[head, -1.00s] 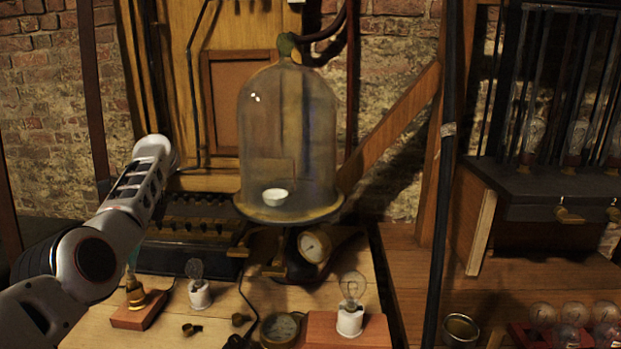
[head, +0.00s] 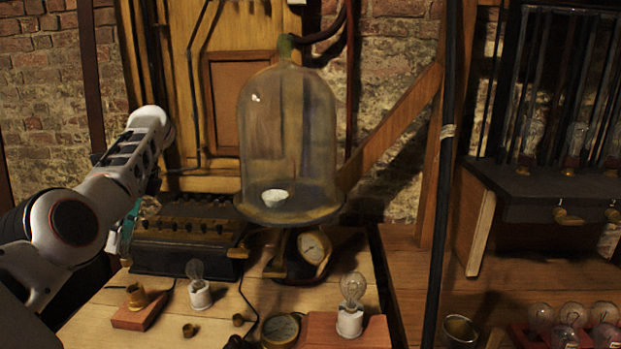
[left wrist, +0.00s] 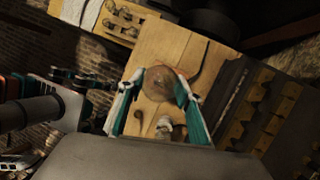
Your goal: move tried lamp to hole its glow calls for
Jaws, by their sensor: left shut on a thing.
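My left gripper (head: 128,236) is at the left, beside the front left corner of a black box and partly hidden by my own arm. It is shut on a clear glass lamp (head: 150,206), raised off the bench. In the left wrist view the lamp's round bulb (left wrist: 156,84) sits between the teal fingers (left wrist: 156,104); no glow shows in it. A brass socket (head: 136,296) on a small wooden block (head: 130,318) stands empty. My right gripper is out of view.
The black box (head: 185,258) has a row of terminals on top. A glass bell jar (head: 288,130) stands behind the bench above a gauge (head: 315,247). Several bulbs (head: 572,314) sit at the lower right near a metal cup (head: 460,330). A dark post (head: 440,200) crosses the view.

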